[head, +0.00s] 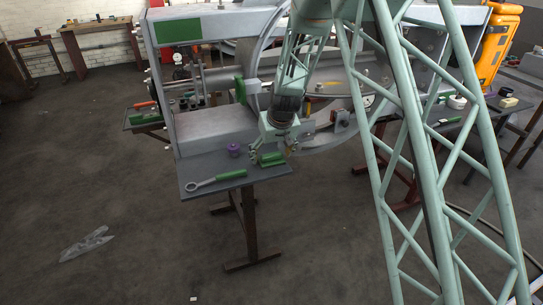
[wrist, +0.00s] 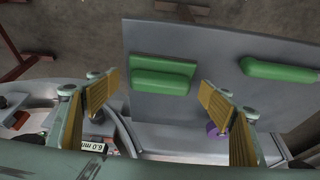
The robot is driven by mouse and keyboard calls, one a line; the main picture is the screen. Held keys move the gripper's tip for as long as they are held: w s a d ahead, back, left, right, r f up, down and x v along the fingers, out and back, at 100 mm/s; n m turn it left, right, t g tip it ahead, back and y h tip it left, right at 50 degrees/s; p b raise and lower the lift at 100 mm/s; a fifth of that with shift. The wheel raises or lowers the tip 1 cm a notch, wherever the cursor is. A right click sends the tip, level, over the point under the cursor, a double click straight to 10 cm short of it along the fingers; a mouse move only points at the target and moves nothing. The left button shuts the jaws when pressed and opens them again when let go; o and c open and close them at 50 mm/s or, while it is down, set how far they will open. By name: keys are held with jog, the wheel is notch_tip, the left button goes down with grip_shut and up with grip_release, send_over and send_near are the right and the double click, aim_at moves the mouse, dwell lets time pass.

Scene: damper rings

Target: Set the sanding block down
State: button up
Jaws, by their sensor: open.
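A green block, which I take to be the sanding block (head: 271,158), lies on the small grey table (head: 192,172) below my gripper. In the wrist view the sanding block (wrist: 162,75) rests flat on the grey top, beyond and between the fingertips. My gripper (head: 271,156) is open, with its two fingers wide apart. In the wrist view the gripper (wrist: 158,95) shows a clear gap between each yellow-ribbed finger and the block, and nothing is held.
A ring-ended tool with a green handle (head: 231,174) lies at the table's front left. A small purple object (head: 234,150) stands behind it, left of the gripper. The large grey ring frame (head: 215,125) rises behind the table. The floor in front is mostly clear.

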jog(key=shift+r, duration=0.1)
jog(key=v, duration=1.1)
jog(key=shift+r, duration=0.3)
dwell(0.3)
jog(key=shift+s+d, duration=0.1)
jog(key=shift+s, duration=0.1)
jog(key=shift+c, duration=0.7)
grip_shut()
dwell(0.4)
jog(key=shift+r, duration=0.2)
dwell(0.6)
jog(key=p+v, duration=0.4)
jog(key=v, duration=0.7)
jog(key=shift+r, duration=0.3)
dwell(1.5)
jog(key=shift+s+d+r, duration=0.1)
jog(key=shift+s, duration=0.1)
